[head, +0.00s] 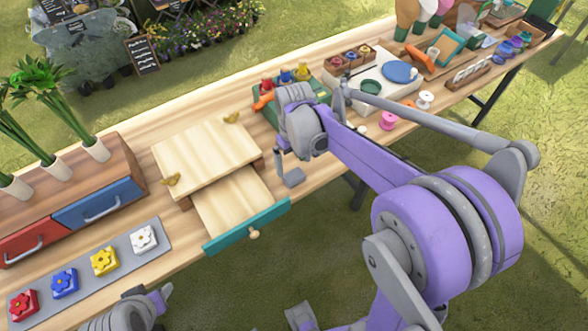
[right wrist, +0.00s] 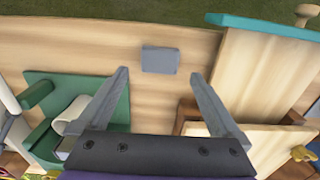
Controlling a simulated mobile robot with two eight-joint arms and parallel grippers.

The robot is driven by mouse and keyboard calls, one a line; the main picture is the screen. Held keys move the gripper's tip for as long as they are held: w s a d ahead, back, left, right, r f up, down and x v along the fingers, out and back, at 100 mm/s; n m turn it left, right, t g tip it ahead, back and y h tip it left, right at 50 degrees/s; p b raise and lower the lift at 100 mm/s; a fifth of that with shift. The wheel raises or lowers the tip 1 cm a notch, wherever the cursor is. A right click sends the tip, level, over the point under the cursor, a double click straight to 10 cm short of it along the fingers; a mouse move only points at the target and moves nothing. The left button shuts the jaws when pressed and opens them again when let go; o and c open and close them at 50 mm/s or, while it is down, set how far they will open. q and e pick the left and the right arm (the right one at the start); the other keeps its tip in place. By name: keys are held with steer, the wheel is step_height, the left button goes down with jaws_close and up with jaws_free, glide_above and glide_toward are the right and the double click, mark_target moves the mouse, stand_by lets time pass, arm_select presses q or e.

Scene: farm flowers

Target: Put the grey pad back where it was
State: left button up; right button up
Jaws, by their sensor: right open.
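The small grey pad (right wrist: 160,60) lies on the wooden table near its front edge. In the right wrist view it is beyond and between the fingertips, with a gap to each finger. My right gripper (right wrist: 159,72) is open and empty above the table. In the head view my right gripper (head: 288,168) is beside the open drawer (head: 232,208); I cannot clearly separate the pad from the grey finger parts there. The drawer has a teal front, a round knob and a bare wooden inside.
The drawer's wooden box (head: 205,158) stands left of the gripper; a green tray (head: 322,92) stands behind it. A grey mat (head: 127,250) with several flower blocks lies at left, before red and blue drawers (head: 98,205). Spools (head: 388,121) stand farther right.

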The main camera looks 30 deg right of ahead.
mark_target(294, 175)
step_height(294, 175, up, 6)
steer(key=s+a+f+t, duration=0.2)
steer(key=s+a, duration=0.1)
steer(key=s, duration=0.5)
steer(key=s+a+f+t, duration=0.2)
steer(key=s+a+t, duration=0.1)
steer(key=s, duration=0.5)
steer(key=shift+a+f+m, duration=0.15)
steer(key=shift+a+m, duration=0.25)
